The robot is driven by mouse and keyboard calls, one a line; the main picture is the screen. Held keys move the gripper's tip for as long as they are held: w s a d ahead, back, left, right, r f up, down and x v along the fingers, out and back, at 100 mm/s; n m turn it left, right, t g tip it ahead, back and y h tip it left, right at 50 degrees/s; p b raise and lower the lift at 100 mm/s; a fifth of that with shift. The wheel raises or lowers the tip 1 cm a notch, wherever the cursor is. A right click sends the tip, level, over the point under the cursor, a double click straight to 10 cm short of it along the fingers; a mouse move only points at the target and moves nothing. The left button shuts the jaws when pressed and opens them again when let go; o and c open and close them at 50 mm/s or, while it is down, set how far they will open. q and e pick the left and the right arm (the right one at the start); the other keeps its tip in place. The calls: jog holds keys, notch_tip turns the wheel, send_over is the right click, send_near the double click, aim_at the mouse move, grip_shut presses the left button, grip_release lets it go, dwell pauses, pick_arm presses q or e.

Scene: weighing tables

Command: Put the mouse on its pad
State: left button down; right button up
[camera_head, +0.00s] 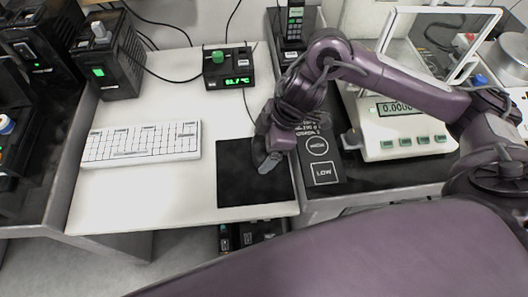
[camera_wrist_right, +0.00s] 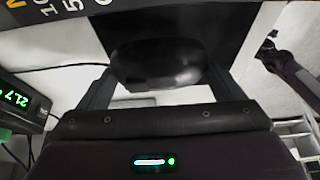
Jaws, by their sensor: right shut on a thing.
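The black mouse (camera_wrist_right: 155,65) is held between the two fingers of my right gripper (camera_wrist_right: 158,82) in the wrist view. In the head view the right gripper (camera_head: 268,160) is over the upper right part of the black mouse pad (camera_head: 240,187), and the mouse is mostly hidden by the fingers there. The pad also shows behind the mouse in the wrist view (camera_wrist_right: 205,25). I cannot tell whether the mouse touches the pad. What looks like my left gripper (camera_wrist_right: 268,50) shows small at the right of the wrist view; its jaws are unclear.
A white keyboard (camera_head: 140,144) lies left of the pad on the white table (camera_head: 150,190). A small device with a green display (camera_head: 228,68) stands behind. A dark panel marked LOW (camera_head: 325,172) and a balance (camera_head: 405,130) stand to the right. The table left of the pad's front is clear.

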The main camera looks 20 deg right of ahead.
aim_at(264, 154)
notch_tip(264, 154, down, 3)
jog(key=shift+f, duration=0.2)
pick_arm(q)
jog(key=shift+w+d, duration=0.15)
jog(key=shift+w, duration=0.55)
pick_arm(e)
jog(key=shift+f, duration=0.15)
jog(key=o, duration=0.8)
